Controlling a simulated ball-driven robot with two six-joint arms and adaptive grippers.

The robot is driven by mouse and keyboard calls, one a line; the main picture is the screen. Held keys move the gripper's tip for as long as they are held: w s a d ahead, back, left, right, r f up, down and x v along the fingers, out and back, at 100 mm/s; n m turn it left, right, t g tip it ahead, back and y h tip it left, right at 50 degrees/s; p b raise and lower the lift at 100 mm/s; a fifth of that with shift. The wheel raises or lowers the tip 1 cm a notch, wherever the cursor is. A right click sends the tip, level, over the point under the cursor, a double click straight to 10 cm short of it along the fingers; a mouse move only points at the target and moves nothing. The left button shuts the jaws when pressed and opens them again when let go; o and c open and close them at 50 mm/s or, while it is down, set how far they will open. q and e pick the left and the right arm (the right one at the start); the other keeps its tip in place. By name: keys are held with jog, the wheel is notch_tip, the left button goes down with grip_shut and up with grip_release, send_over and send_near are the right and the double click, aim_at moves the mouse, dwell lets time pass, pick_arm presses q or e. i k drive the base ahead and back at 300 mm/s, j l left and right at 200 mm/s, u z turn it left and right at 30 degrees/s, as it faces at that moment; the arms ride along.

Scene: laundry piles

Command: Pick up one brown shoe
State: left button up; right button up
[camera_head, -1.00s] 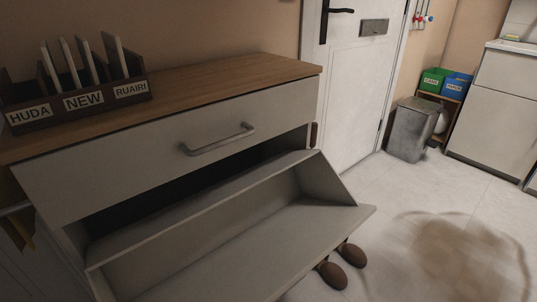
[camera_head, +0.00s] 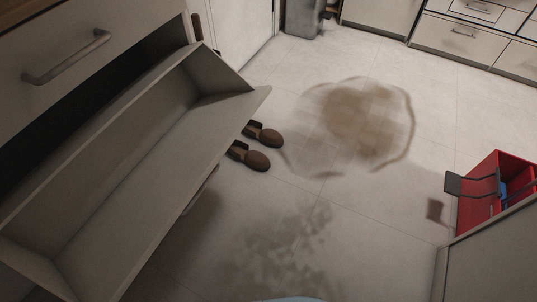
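Two brown shoes lie side by side on the floor in the head view, just past the right edge of the tilted-open shoe drawer. The nearer brown shoe (camera_head: 254,158) and the farther brown shoe (camera_head: 266,134) both have their toes toward the right. Their heel ends are close to the drawer edge, and the nearer one's heel is partly hidden by it. Neither of my grippers shows in the head view, so I cannot see whether they are open or shut.
The open shoe drawer (camera_head: 150,165) juts out from the cabinet on the left and looks empty. A red crate (camera_head: 478,200) with something blue inside stands at the right. Brown stains (camera_head: 362,120) mark the floor. The floor right of the shoes is free. A grey bin (camera_head: 302,18) stands at the back.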

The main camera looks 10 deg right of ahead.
aim_at(257, 160)
jog(key=i+l+u, duration=0.1)
jog(key=u, duration=1.2)
jog(key=l+u, duration=1)
jog(key=k+l+u, duration=0.15)
jog(key=l+u, duration=0.35)
jog(key=k+l, duration=0.1)
jog(key=l, duration=0.25)
jog(key=k+l, duration=0.15)
jog(key=l, duration=0.15)
jog(key=k+l, duration=0.1)
jog(key=l, duration=0.25)
jog(key=k+l+u, duration=0.1)
jog(key=l, duration=0.25)
jog(key=k+l, duration=0.2)
jog(key=l, duration=0.1)
